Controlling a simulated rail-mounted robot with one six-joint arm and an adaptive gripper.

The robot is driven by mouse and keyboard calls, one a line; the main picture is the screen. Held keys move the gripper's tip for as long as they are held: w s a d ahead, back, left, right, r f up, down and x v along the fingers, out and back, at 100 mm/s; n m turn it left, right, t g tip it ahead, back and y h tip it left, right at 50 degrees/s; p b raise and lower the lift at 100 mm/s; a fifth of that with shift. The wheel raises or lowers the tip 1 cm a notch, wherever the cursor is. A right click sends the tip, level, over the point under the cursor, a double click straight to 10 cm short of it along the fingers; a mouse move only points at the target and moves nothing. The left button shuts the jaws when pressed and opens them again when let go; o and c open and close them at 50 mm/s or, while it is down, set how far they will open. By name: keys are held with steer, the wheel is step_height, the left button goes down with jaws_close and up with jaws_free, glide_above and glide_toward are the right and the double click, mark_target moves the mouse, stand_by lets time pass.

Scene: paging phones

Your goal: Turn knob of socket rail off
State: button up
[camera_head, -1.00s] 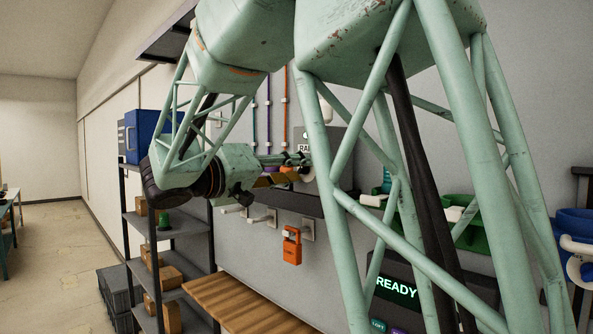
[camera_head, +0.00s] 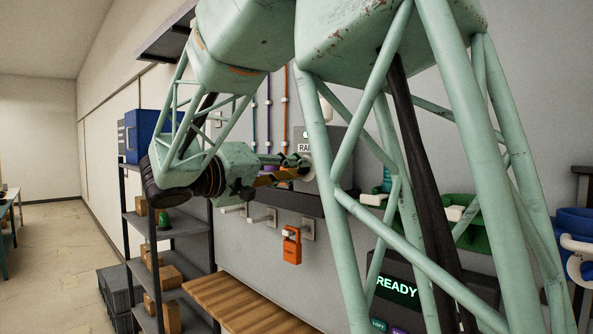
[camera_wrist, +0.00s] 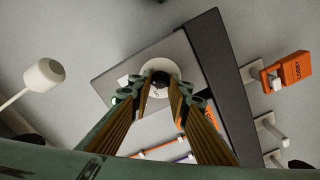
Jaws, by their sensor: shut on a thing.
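The socket rail's control is a grey wall panel (camera_head: 338,146) with a label that reads "RA", partly hidden behind my arm. In the wrist view the panel (camera_wrist: 118,82) is tilted, and a pale round dial with a dark knob (camera_wrist: 160,77) sits on it. My gripper (camera_head: 304,165) reaches the panel from the left. In the wrist view its two fingertips (camera_wrist: 160,90) stand on either side of the knob and are shut on it. The fingers hide part of the dial, and the knob's pointer direction cannot be made out.
A dark ledge (camera_wrist: 222,85) runs along the panel. An orange tag (camera_head: 292,246) hangs below on a hook, near white wall hooks. Coloured cables (camera_head: 285,110) run down the wall above. A shelf with boxes (camera_head: 170,275) stands left, and a wooden bench (camera_head: 240,305) is below.

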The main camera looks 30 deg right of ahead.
steer(key=shift+f+n+p, duration=0.15)
steer(key=shift+n+p, duration=3.8)
steer(key=shift+n, duration=4.15)
steer(key=o, duration=0.9)
steer(key=shift+a, duration=0.15)
steer(key=shift+v, duration=5.9)
steer(key=shift+f, duration=0.1)
